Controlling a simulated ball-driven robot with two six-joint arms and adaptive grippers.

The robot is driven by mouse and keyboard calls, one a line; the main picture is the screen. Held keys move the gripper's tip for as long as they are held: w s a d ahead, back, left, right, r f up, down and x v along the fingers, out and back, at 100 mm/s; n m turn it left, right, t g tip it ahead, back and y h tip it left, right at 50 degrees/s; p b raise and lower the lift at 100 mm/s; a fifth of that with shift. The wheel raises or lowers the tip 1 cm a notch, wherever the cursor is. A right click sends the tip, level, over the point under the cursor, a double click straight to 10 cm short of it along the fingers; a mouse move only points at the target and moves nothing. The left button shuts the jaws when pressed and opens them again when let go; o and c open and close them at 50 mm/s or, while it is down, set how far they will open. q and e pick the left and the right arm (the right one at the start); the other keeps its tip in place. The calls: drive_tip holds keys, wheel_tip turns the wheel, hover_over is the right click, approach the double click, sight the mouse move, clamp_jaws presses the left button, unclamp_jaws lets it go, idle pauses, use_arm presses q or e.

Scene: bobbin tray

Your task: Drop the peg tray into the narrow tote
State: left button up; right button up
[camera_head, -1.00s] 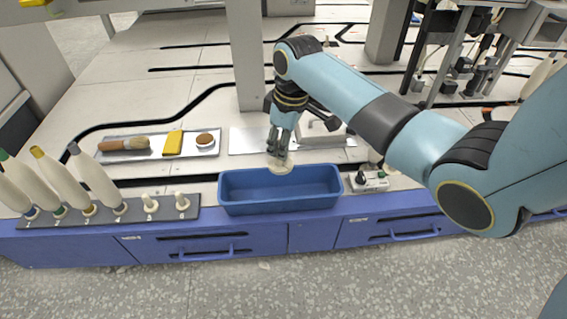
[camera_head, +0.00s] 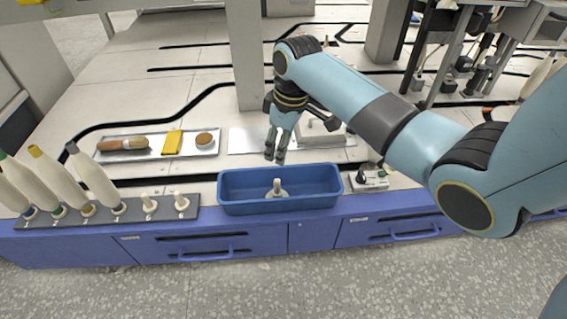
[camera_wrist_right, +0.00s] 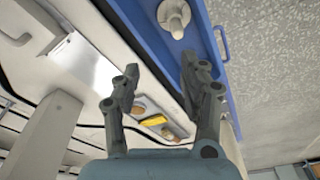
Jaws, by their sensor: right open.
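The peg tray (camera_head: 277,191) is a small pale round base with a peg standing up from it. It rests inside the blue narrow tote (camera_head: 245,207), near the middle of its floor. The wrist view also shows the peg tray (camera_wrist_right: 174,18) at the top, with blue tote around it. My right gripper (camera_head: 276,158) is above the tote's back rim, fingers pointing down, empty and apart from the peg tray. The wrist view shows its two fingers (camera_wrist_right: 160,66) spread with nothing between them. My left gripper is not in view.
A dark rack (camera_head: 100,217) with several yarn cones and two small white pegs stands left of the tote. Behind it, a metal tray (camera_head: 158,152) holds a brush, a yellow block and a round brown item. A small switch box (camera_head: 370,182) sits close right of the tote.

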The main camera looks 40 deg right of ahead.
wheel_tip(320, 180, up, 12)
drive_tip(key=s, duration=0.1)
drive_tip(key=shift+s+d, duration=0.25)
drive_tip(key=shift+d, duration=0.2)
drive_tip(key=shift+f, duration=0.1)
drive_tip(key=s+a+f+m+h, duration=0.1)
drive_tip(key=s+f+m, duration=0.2)
drive_tip(key=s+f, duration=1.25)
drive_tip(key=s+f+m+h, duration=0.1)
drive_tip(key=s+f+m, duration=0.1)
drive_tip(key=s+f, duration=1.3)
drive_tip(key=s+r+p, duration=0.1)
drive_tip(key=s+p, duration=0.7)
drive_tip(key=s+r+g+p, duration=0.1)
drive_tip(key=s+r+p, duration=0.1)
drive_tip(key=s+p, duration=0.5)
drive_tip(key=shift+s+d+r+m+p, duration=0.15)
drive_tip(key=shift+s+r+m+p, duration=0.15)
drive_tip(key=shift+s, duration=0.75)
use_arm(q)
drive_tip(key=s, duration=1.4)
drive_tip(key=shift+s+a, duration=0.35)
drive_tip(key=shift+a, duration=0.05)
use_arm(e)
drive_tip(key=shift+s+f, duration=0.15)
drive_tip(key=shift+f, duration=0.05)
drive_tip(key=shift+c, duration=0.5)
